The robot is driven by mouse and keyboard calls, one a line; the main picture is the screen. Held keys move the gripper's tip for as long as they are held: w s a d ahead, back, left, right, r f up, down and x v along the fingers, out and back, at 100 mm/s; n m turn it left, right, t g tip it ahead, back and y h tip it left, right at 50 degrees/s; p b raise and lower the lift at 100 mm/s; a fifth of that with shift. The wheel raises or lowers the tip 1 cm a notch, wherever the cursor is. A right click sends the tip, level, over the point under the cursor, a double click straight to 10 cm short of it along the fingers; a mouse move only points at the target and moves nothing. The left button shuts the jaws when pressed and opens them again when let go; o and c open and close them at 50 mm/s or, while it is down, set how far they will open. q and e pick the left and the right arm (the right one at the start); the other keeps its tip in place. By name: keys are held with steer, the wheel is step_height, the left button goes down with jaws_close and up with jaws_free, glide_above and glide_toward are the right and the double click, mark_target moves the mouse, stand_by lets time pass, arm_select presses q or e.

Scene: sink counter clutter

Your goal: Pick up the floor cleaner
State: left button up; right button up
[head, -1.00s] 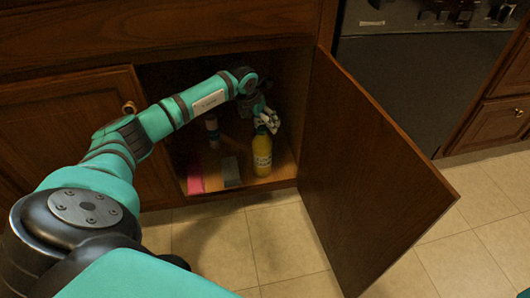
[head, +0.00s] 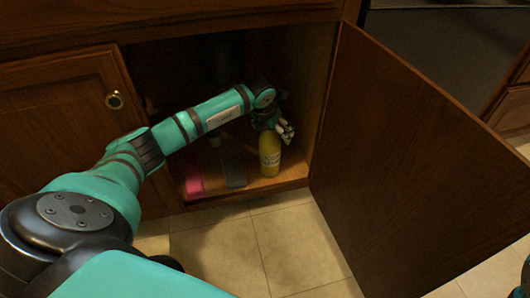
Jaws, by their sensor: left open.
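The yellow bottle (head: 269,157), which I take to be the floor cleaner, stands upright near the front edge of the open cabinet's floor. Its label faces me. My left gripper (head: 286,131) is inside the cabinet at the height of the bottle's top, just above and to its right. It is open. The bottle's cap is hidden behind the gripper, and I cannot tell whether the fingers touch it. My right gripper is not in view.
A pink item (head: 194,180) and a grey-green item (head: 234,173) sit left of the bottle on the cabinet floor. A pale bottle (head: 214,139) is partly hidden behind my arm. The open cabinet door (head: 410,150) stands to the right. Tiled floor is clear in front.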

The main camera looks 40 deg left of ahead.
arm_select(q)
steer(key=c, duration=1.8)
steer(key=shift+c, duration=0.5)
steer(key=shift+r, duration=0.1)
